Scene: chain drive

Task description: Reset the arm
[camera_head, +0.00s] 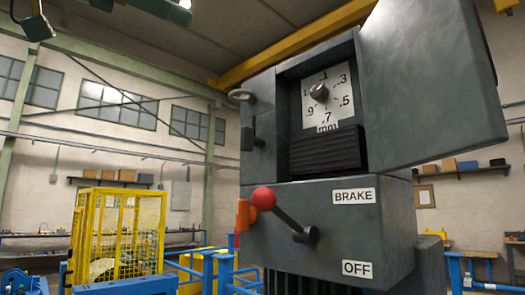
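Neither of my grippers shows in the head view, and none of my arm links can be made out. A large grey machine cabinet (290,210) fills the middle and right. On its lower front, a brake lever with a red ball knob (263,198) slants up and left from a dark pivot (306,235). The BRAKE label (354,196) is right of and above the pivot, and the OFF label (357,269) is lower right. A white dial (328,97) marked in mm, with a dark centre knob, sits in the upper recess.
The cabinet's grey upper door (430,85) stands open to the right. An orange part (243,215) is on the cabinet's left side, behind the red knob. A yellow mesh cage (117,235) and blue rails (225,270) stand at left. A wall shelf (465,170) is at right.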

